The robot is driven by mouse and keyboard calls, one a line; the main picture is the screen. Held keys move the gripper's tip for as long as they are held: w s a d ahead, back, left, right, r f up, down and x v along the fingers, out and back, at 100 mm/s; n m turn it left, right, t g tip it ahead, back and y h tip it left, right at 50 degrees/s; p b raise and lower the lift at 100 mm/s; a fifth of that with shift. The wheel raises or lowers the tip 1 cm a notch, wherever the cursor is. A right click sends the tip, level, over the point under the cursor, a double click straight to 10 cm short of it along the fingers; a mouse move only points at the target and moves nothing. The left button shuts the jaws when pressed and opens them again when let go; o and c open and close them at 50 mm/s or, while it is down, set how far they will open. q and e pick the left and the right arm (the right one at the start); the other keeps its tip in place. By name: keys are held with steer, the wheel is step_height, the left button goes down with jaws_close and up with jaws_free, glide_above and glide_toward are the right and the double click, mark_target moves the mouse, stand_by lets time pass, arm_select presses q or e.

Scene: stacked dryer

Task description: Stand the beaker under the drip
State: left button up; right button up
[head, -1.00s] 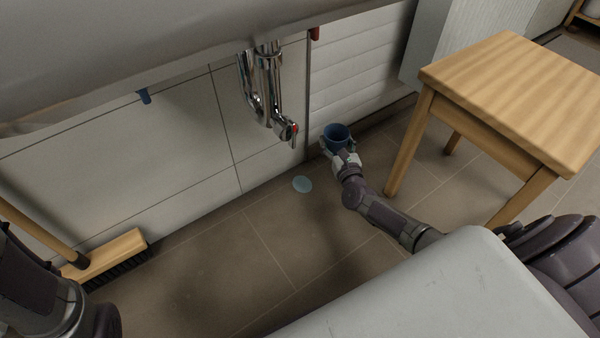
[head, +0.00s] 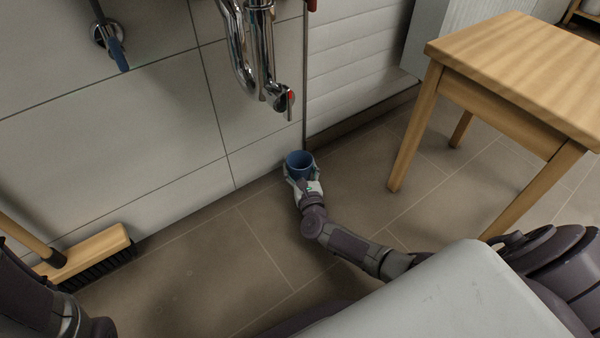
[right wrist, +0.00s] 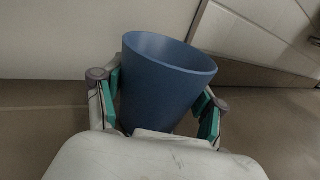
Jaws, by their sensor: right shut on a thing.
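The blue beaker (head: 299,163) is upright in my right gripper (head: 301,177), low by the tiled wall. In the right wrist view the beaker (right wrist: 162,85) sits between the two green-padded fingers of the right gripper (right wrist: 160,105), which are shut on it. No falling drop can be made out. I cannot tell whether the beaker touches the floor. The left arm shows at the lower left, but its gripper is out of view.
A wooden stool (head: 520,75) stands at the right. A blue-handled valve (head: 117,50) is on the wall. The tiled floor (head: 205,268) between broom and beaker is clear.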

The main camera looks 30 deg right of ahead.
steer(key=shift+r, duration=0.1)
steer(key=o, duration=1)
steer(key=shift+o, duration=0.2)
steer(key=p+v, duration=0.5)
steer(key=v, duration=0.6)
steer(key=shift+s+a+p, duration=0.15)
steer(key=shift+s+p, duration=0.15)
steer(key=shift+s, duration=0.15)
